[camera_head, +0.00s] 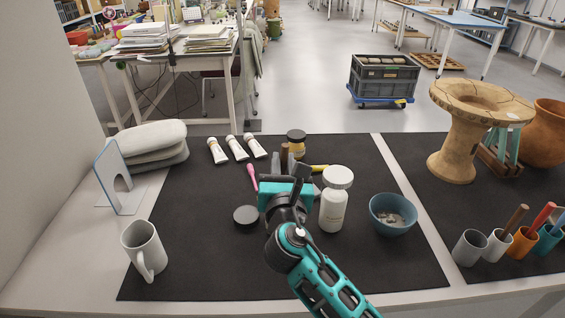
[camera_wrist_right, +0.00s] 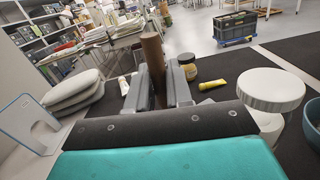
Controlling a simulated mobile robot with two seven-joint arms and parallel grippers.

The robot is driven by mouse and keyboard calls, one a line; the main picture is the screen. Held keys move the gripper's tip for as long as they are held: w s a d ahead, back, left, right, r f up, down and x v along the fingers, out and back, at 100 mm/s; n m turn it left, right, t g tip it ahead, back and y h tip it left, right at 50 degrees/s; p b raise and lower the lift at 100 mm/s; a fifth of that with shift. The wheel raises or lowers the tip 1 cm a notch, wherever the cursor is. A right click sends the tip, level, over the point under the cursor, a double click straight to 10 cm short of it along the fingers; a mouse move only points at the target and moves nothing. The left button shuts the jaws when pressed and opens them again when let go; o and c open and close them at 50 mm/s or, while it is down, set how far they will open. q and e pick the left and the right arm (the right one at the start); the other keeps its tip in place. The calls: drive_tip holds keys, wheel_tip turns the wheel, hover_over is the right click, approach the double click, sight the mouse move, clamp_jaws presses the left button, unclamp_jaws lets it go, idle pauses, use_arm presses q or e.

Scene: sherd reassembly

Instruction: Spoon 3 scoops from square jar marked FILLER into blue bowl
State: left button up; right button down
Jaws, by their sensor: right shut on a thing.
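My right gripper (camera_head: 291,168) is above the black mat, left of the white jar. In the right wrist view its fingers (camera_wrist_right: 157,92) are shut on a brown wooden handle (camera_wrist_right: 152,52), which stands up between them. The handle's lower end is hidden, so I cannot tell whether it is a spoon. The blue bowl (camera_head: 393,218) stands on the mat at the right, with pale grey pieces inside. No square jar marked FILLER shows clearly; my gripper and arm hide part of the mat. My left gripper is not in view.
A white round jar (camera_head: 333,205) stands between my gripper and the bowl. A black disc (camera_head: 245,215), a mug (camera_head: 145,248), several white tubes (camera_head: 236,148) and a dark-lidded jar (camera_head: 297,143) surround the gripper.

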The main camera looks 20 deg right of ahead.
sight(285, 146)
drive_tip(key=shift+r+p, duration=0.75)
drive_tip(key=shift+r, duration=0.2)
drive_tip(key=shift+s+d+r+p, duration=0.1)
drive_tip(key=shift+r+p, duration=0.5)
drive_tip(key=shift+p, duration=0.15)
drive_tip(key=shift+r+p, duration=0.8)
drive_tip(key=shift+p, duration=0.1)
drive_tip(key=shift+r+p, duration=1.15)
drive_tip(key=shift+r, duration=0.05)
drive_tip(key=shift+s+r+b, duration=0.1)
drive_tip(key=shift+r+b, duration=0.1)
drive_tip(key=shift+b, duration=0.1)
drive_tip(key=shift+r, duration=0.35)
